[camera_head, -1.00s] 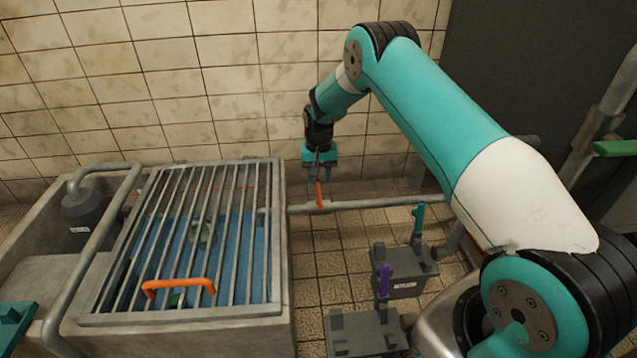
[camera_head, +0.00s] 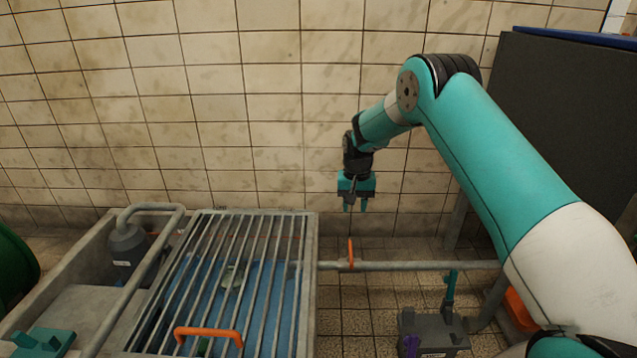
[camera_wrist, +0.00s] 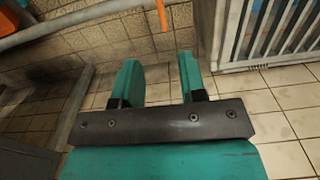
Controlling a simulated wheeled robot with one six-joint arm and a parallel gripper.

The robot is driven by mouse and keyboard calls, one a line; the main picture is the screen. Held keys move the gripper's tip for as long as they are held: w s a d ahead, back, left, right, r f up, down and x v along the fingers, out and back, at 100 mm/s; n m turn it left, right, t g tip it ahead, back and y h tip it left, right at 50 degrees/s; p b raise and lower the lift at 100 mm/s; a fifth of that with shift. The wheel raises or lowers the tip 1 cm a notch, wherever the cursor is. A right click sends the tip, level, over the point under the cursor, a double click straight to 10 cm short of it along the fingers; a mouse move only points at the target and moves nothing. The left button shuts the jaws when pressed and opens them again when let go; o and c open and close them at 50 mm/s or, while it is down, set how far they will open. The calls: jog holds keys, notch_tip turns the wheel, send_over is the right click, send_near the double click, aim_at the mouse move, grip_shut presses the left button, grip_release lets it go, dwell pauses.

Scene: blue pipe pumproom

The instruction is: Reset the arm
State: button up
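My gripper (camera_head: 356,204) hangs fingers-down in the head view, in front of the tiled wall and above the grey pipe. An orange lever (camera_head: 351,254) stands on that pipe, below the fingertips and apart from them. In the wrist view my gripper (camera_wrist: 159,78) shows two teal fingers spread apart with nothing between them. The orange lever (camera_wrist: 162,15) shows there beyond the fingertips, at the top edge. My arm reaches in from the right of the head view, bent at the elbow.
A barred grate (camera_head: 225,270) with an orange handle (camera_head: 208,335) covers a blue-lined basin at lower left. The grey pipe (camera_head: 420,266) runs right from it. A grey box (camera_head: 432,330) with a teal lever stands on the floor. A dark panel (camera_head: 570,110) is at right.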

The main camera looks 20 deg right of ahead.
jog(key=s+a+r+n+y, duration=0.1)
jog(key=s+a+r+n, duration=0.2)
jog(key=s+a+r, duration=0.6)
jog(key=s+a+r+n+y, duration=0.1)
jog(key=s+a+r+n, duration=0.2)
jog(key=s+a+r, duration=0.5)
jog(key=s+a+r+n+y+p, duration=0.1)
jog(key=s+a+r+n, duration=0.2)
jog(key=s, duration=0.8)
jog(key=s+a+r+n+y+p, duration=0.1)
jog(key=s+r+n, duration=0.3)
jog(key=s, duration=0.8)
notch_tip(320, 180, up, 38)
jog(key=m+p, duration=0.1)
jog(key=p, duration=3.5)
jog(key=shift+w+d+p, duration=0.15)
jog(key=shift+w+p, duration=0.15)
jog(key=shift+p, duration=0.05)
